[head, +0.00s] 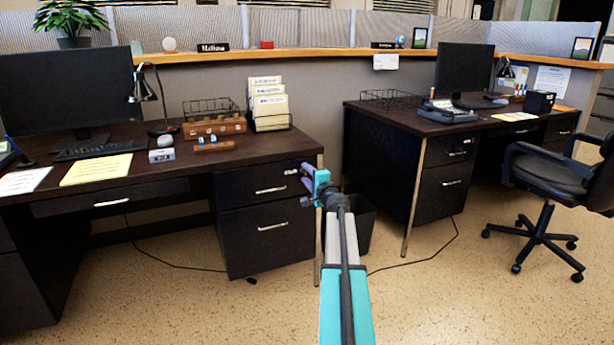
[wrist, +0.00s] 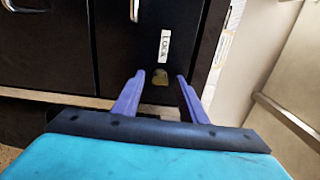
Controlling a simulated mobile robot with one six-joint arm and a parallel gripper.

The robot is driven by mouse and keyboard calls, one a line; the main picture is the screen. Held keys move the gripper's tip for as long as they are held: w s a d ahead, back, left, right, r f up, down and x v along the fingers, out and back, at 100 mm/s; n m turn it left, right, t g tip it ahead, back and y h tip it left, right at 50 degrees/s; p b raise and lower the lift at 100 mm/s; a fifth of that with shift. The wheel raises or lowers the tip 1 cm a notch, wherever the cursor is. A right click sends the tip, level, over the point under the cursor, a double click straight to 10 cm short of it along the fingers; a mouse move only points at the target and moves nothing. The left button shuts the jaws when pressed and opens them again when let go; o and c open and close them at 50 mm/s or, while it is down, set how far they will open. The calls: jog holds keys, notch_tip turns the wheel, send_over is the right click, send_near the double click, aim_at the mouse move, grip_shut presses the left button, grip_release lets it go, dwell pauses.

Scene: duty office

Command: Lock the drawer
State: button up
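The black upper drawer (head: 235,188) of the left desk appears closed, with a silver handle (head: 271,190). In the wrist view, a dark front panel (wrist: 115,55) carries a white label (wrist: 165,46) that seems to read "Lock". A small brass-coloured lock piece (wrist: 160,79) sits below the label in that picture. My gripper (head: 306,176) is at the right end of the drawer front. In the wrist view its purple fingers (wrist: 161,77) are spread, with the brass piece between their tips. I see gaps beside it and cannot tell its turn position.
The desk leg (head: 319,225) and a black waste bin (head: 350,228) are close to my arm. A second desk (head: 370,150) and a black office chair (head: 560,180) stand to the right. Cables lie on the floor, which has free room in front.

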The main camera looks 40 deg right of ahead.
jog(key=shift+s, duration=0.15)
jog(key=p+v, duration=0.2)
jog(key=v, duration=1.1)
jog(key=shift+s, duration=0.25)
jog(key=shift+a, duration=0.15)
dwell(0.3)
